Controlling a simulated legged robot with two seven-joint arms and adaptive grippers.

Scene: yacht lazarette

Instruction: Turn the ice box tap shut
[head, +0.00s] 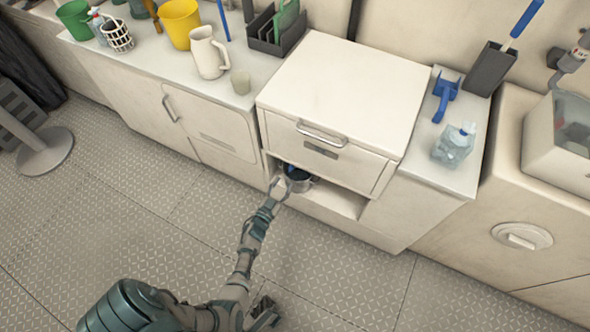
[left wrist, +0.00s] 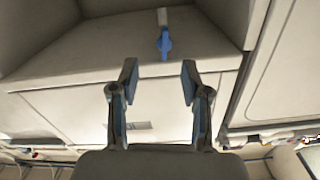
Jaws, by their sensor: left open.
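The ice box (head: 340,85) is a white cabinet with a front handle and an open recess below. In the left wrist view a blue tap handle (left wrist: 164,43) sits just beyond my fingertips, its long side in line with a pale strip or pipe behind it. In the head view, blue shows in the recess at a round metal pot (head: 299,184), partly hidden by my gripper. My left gripper (head: 276,187) is at the recess opening. In the left wrist view its fingers (left wrist: 158,82) are apart and empty, with the tap centred between and beyond them, not touched.
The recess has side walls and a floor (head: 338,200) close around the pot. A counter (head: 243,98) with a yellow bucket (head: 179,22) and white jug (head: 207,53) is left. A clear bottle (head: 454,145) stands right.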

